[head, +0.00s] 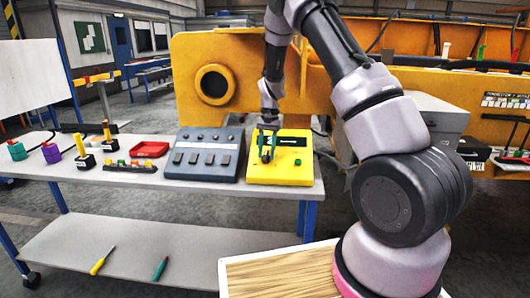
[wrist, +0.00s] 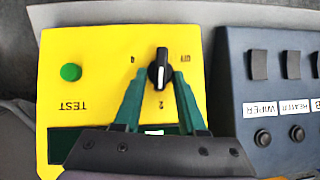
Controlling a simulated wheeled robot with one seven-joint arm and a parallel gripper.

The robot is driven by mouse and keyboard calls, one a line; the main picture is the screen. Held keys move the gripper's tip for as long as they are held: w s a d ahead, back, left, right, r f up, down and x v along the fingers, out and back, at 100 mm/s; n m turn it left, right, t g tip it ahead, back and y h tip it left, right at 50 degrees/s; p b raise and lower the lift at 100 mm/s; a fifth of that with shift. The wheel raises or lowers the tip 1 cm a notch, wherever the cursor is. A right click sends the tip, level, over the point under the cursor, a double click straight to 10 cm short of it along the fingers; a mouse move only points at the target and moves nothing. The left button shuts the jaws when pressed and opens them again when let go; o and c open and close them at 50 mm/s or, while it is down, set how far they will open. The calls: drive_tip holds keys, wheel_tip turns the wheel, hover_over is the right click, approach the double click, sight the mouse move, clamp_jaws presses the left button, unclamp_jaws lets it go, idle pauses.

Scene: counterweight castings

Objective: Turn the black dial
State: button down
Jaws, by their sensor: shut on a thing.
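The black dial (wrist: 159,69) is on the face of a yellow box (wrist: 90,45), with a white pointer line on it. Labels "OFF", "2" and "4" are printed around it, upside down in the wrist view. My gripper (wrist: 159,78) has green fingers that close in on the dial from both sides; it is shut on the dial. In the head view my gripper (head: 267,155) reaches down onto the left part of the yellow box (head: 292,172), and the dial is hidden there by the fingers. A green button (wrist: 71,72) marked "TEST" is on the same face.
A dark blue-grey switch panel (head: 205,153) stands just left of the yellow box on the white table (head: 290,193). A red tray (head: 149,149) and several small coloured parts lie further left. The lower shelf (head: 130,250) holds two screwdrivers.

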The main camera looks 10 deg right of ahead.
drive_tip(key=m+y, duration=0.1)
drive_tip(key=m, duration=0.1)
drive_tip(key=m+t+y, duration=0.1)
drive_tip(key=d+m+t+y, duration=0.1)
drive_tip(key=m, duration=0.1)
drive_tip(key=shift+s+m, duration=0.3)
drive_tip(key=shift+s, duration=0.05)
drive_tip(key=shift+s+d+f+m+t+y, duration=0.1)
drive_tip(key=shift+m+t+y, duration=0.1)
drive_tip(key=shift+m+t, duration=0.3)
drive_tip(key=shift+s+a+f+m+t+y, duration=0.1)
drive_tip(key=shift+m+t+y, duration=0.2)
drive_tip(key=shift+m, duration=0.35)
drive_tip(key=shift+s+d+m+t+y, duration=0.1)
drive_tip(key=shift+m+t, duration=0.4)
drive_tip(key=shift+m, duration=0.05)
drive_tip(key=c, duration=0.8)
unclamp_jaws()
drive_tip(key=shift+c, duration=0.2)
drive_tip(key=v, duration=1)
drive_tip(key=shift+s+d+r, duration=0.2)
drive_tip(key=shift+d+r, duration=0.05)
